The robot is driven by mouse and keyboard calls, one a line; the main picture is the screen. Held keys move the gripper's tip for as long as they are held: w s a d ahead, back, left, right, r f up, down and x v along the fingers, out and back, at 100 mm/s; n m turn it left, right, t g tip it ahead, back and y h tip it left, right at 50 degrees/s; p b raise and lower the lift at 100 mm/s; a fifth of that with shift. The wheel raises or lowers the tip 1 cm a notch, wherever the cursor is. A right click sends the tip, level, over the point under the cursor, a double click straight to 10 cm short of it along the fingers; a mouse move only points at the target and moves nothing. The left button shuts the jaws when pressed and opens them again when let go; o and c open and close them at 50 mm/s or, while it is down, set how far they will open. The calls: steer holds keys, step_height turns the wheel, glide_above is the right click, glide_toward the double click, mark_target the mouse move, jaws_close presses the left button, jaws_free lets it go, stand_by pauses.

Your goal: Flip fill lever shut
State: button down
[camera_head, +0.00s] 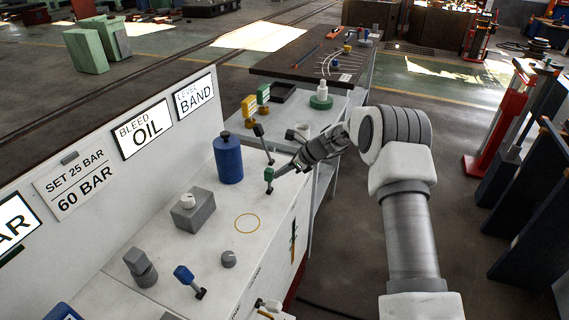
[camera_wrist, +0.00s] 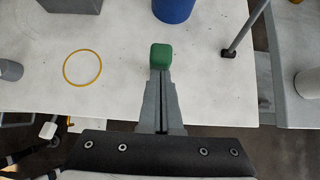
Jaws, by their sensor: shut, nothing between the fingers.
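The lever with the green cap (camera_head: 269,174) stands on the white bench top near its right edge. In the wrist view the green cap (camera_wrist: 161,57) lies straight ahead of the fingertips. My gripper (camera_head: 281,171) is shut and empty, with its tips at the green cap. In the wrist view the closed fingers (camera_wrist: 159,75) overlap the near side of the cap, and contact cannot be told for sure. The lever's stem is hidden in the wrist view. No label naming the fill lever is readable. A black-capped lever (camera_head: 262,138) leans behind the green one.
A blue cylinder (camera_head: 228,160) stands left of the green lever. A grey box with a knob (camera_head: 192,211), a blue-capped lever (camera_head: 185,275) and a grey knob (camera_head: 228,259) are nearer. A yellow ring (camera_head: 247,223) marks clear bench. A signed panel (camera_head: 105,175) backs the bench.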

mark_target(266, 169)
steer(key=shift+w+a+r+h+p, duration=0.2)
steer(key=shift+a+r+h+p, duration=0.25)
steer(key=shift+a+h+p, duration=0.3)
steer(key=shift+w+a+g+p, duration=0.1)
steer(key=shift+a+g+p, duration=0.05)
steer(key=shift+g+p, duration=0.2)
steer(key=shift+w+a+p, duration=0.15)
steer(key=shift+w+a, duration=0.15)
steer(key=shift+a, duration=0.35)
steer(key=shift+w+a+p, duration=0.15)
steer(key=shift+w+a, duration=0.15)
steer(key=shift+a, duration=0.5)
steer(key=shift+a+r, duration=0.1)
steer(key=shift+a, duration=0.1)
steer(key=shift+r, duration=0.1)
steer(key=d+r, duration=0.1)
steer(key=s+d+p, duration=0.1)
steer(key=d+r, duration=0.1)
steer(key=d, duration=0.1)
steer(key=shift+s+r, duration=0.2)
steer(key=shift+r, duration=0.15)
step_height(266, 169, up, 8)
steer(key=s+d, duration=0.1)
steer(key=d, duration=0.2)
steer(key=shift+r, duration=0.15)
